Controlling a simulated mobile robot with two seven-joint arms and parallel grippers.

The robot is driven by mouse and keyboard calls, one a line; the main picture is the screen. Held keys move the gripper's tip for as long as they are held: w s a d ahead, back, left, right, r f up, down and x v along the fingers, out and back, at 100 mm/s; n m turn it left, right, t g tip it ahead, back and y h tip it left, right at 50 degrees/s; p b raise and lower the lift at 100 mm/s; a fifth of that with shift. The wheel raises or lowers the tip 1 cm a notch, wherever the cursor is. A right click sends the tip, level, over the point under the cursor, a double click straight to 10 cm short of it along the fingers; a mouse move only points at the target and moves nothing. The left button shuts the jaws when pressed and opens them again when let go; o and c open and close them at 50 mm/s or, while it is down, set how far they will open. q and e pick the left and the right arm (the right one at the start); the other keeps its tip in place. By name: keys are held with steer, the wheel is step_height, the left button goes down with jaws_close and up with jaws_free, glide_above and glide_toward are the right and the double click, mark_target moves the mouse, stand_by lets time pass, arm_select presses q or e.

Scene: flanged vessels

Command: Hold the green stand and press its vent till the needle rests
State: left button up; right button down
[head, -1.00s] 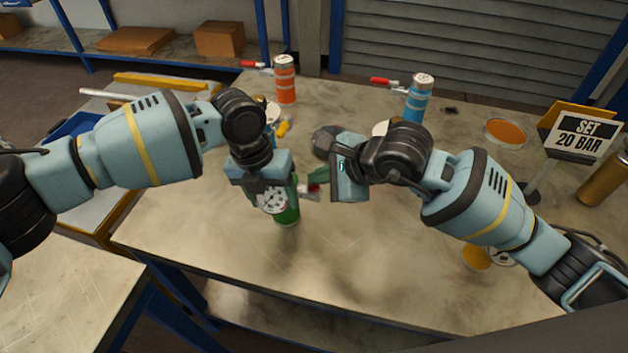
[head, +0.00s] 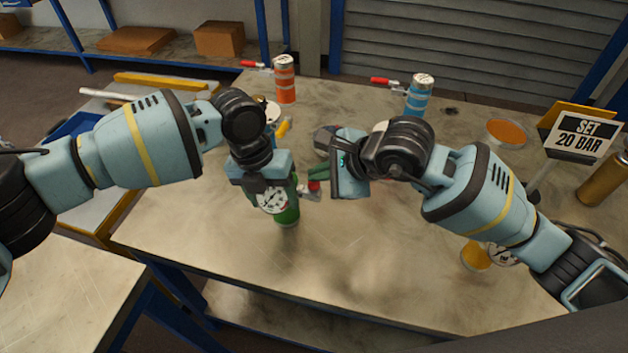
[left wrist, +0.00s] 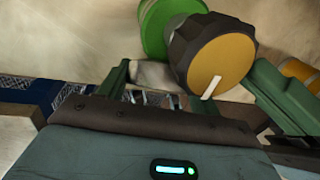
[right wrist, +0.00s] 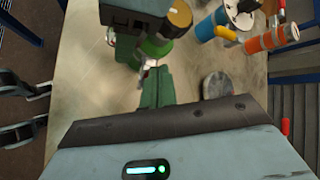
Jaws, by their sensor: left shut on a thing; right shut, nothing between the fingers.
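The green stand (head: 287,213) is upright on the table with a white dial gauge (head: 272,200) on its side; the needle is too small to read. My left gripper (head: 265,182) is shut on the stand's upper part. In the left wrist view a dark knob with a yellow-orange cap and white mark (left wrist: 222,62) shows between the fingers, the green body (left wrist: 158,28) behind. My right gripper (head: 320,173) is shut and empty, its fingertips close to the red vent (head: 314,187) beside the stand. In the right wrist view the fingertips (right wrist: 157,78) point at the stand's side; contact is unclear.
An orange vessel (head: 285,82) and a blue vessel (head: 419,95), each with a red-handled part, stand farther back. A sign reading SET 20 BAR (head: 579,138) and an orange dish (head: 506,132) are at right. A yellow piece (head: 475,257) lies near the right arm. The table's front middle is clear.

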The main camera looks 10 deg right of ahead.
steer(key=shift+r, duration=0.45)
steer(key=shift+r, duration=2.5)
stand_by(1.5)
step_height(320, 180, up, 4)
steer(key=shift+f, duration=0.1)
steer(key=shift+f, duration=0.15)
stand_by(0.3)
steer(key=shift+f, duration=4.25)
